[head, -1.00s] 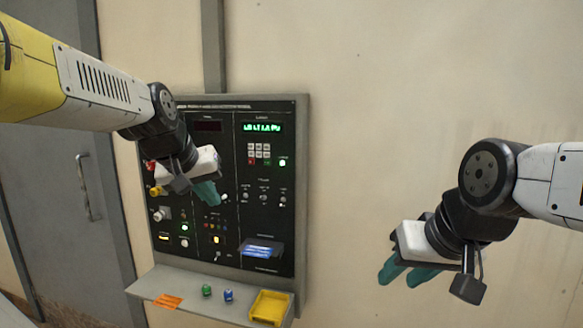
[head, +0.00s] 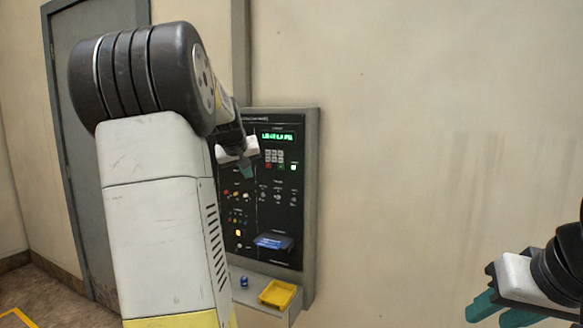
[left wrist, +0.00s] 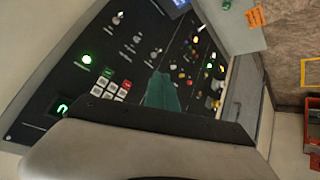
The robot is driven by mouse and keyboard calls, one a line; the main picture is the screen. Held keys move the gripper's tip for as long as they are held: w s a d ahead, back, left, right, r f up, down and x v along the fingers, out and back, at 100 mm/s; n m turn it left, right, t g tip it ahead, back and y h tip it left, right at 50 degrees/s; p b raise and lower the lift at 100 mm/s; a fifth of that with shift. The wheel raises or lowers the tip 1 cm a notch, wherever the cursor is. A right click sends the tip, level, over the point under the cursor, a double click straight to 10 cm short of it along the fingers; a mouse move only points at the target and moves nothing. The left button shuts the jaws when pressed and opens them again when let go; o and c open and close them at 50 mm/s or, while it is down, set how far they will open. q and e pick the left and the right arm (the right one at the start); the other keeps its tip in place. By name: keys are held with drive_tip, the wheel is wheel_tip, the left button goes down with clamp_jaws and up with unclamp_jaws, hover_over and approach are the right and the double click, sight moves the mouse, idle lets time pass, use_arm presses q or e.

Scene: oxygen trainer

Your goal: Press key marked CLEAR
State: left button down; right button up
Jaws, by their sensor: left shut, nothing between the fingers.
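The keypad (head: 274,157) is a small block of pale keys with coloured ones at its edge, below the green display on the dark wall panel (head: 284,220). It also shows in the left wrist view (left wrist: 108,97), with a red key at one corner. The key lettering is too small to read, so I cannot tell which key is CLEAR. My left gripper (head: 247,171) is shut and empty, with teal fingertips, just left of the keypad in the head view. Its fingertips (left wrist: 162,92) also show beside the keypad in the left wrist view. My right gripper (head: 500,309) is open and empty, far right of the panel.
A lit green button (head: 293,167) sits right of the keypad, with knobs and switches below. A shelf under the panel holds a yellow tray (head: 278,293) and a blue object (head: 244,281). My left arm hides part of the panel and door. The wall at right is bare.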

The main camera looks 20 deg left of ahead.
use_arm(q)
drive_tip(key=w, duration=0.8)
drive_tip(key=shift+w+d, duration=0.3)
drive_tip(key=shift+w, duration=0.05)
drive_tip(key=shift+w, duration=0.15)
idle(1.7)
drive_tip(key=shift+w, duration=0.3)
drive_tip(key=shift+w, duration=0.3)
idle(0.5)
idle(0.3)
drive_tip(key=shift+s, duration=0.75)
drive_tip(key=shift+s, duration=0.1)
drive_tip(key=s, duration=0.4)
drive_tip(key=shift+s+a, duration=0.2)
drive_tip(key=shift+s, duration=0.2)
